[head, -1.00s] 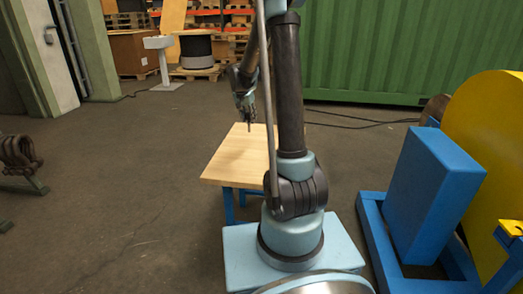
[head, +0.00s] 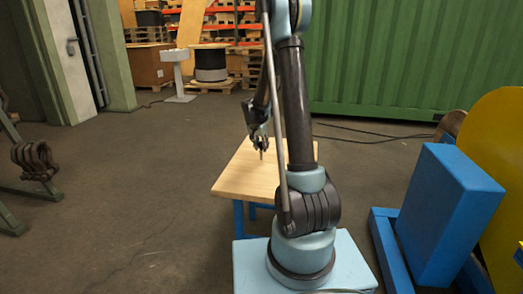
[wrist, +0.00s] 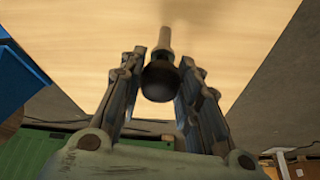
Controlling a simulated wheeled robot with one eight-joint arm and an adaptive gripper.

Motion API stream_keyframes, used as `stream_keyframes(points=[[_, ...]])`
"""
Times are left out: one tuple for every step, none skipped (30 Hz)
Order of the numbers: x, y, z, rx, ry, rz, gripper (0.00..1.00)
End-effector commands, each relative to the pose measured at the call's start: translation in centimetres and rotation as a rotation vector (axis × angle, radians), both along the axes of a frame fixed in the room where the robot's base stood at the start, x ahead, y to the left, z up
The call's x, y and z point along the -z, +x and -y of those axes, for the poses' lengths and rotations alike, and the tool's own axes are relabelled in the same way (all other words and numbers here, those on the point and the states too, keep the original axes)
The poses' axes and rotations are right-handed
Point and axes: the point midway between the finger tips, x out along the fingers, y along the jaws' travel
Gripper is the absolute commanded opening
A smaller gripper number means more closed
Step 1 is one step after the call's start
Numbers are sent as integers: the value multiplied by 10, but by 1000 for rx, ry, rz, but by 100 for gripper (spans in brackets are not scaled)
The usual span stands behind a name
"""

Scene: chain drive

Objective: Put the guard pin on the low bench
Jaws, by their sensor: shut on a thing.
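The guard pin (wrist: 161,80) is between the fingers of my gripper (wrist: 160,75) in the wrist view. It has a dark round head and a paler shank that points at the bench top. My gripper is shut on the head. In the head view my gripper (head: 260,146) is over the low bench (head: 236,185), with the pin's thin shank (head: 262,155) hanging down. The bench has a pale wooden top and blue legs. Its top also fills much of the wrist view (wrist: 90,35). I cannot tell whether the pin's tip touches the wood.
A blue block (head: 450,215) on a blue frame and a yellow round guard (head: 497,150) stand at the right. A green container (head: 410,60) is behind. Dark shackles (head: 35,160) hang on a rack at the left. The bench top around the pin looks clear.

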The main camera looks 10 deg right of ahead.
Motion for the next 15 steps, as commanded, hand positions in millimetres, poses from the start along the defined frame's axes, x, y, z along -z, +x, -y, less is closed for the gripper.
stream_keyframes(points=[[7,0,0,0,0,0,4],[10,0,0,0,0,0,4],[13,0,0,0,0,0,4],[15,0,0,0,0,0,4],[16,0,0,0,0,0,4],[16,0,0,0,0,0,4],[16,0,0,0,0,0,4],[16,0,0,0,0,0,4],[16,0,0,0,0,0,4],[16,0,0,0,0,0,4],[16,0,0,-1,0,0,4],[16,0,0,-1,0,0,4],[17,0,-1,-1,0,0,4],[17,0,-1,-1,0,0,4],[17,0,-1,-1,0,0,38]])
